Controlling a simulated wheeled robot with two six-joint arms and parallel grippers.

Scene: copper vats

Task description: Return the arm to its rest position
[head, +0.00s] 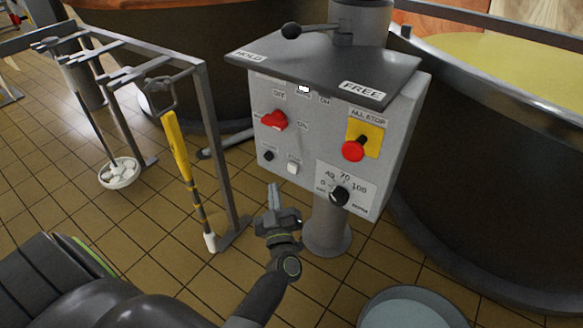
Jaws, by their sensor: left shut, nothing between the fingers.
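My left gripper (273,196) is in the middle of the head view, in front of the lower left part of a grey control box (315,130). Its fingers are together and point up, with nothing between them. It is near the box's lower left corner; I cannot tell the exact gap. The box carries a red switch (274,120), a red stop button (353,149) on a yellow plate, a black dial (339,195) and a small white button (292,168). My right gripper is not in view.
A rack (213,130) with a yellow-handled tool (176,150) stands left of the box. A large vat (480,170) fills the right side. A round pale basin (412,308) is at the bottom right.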

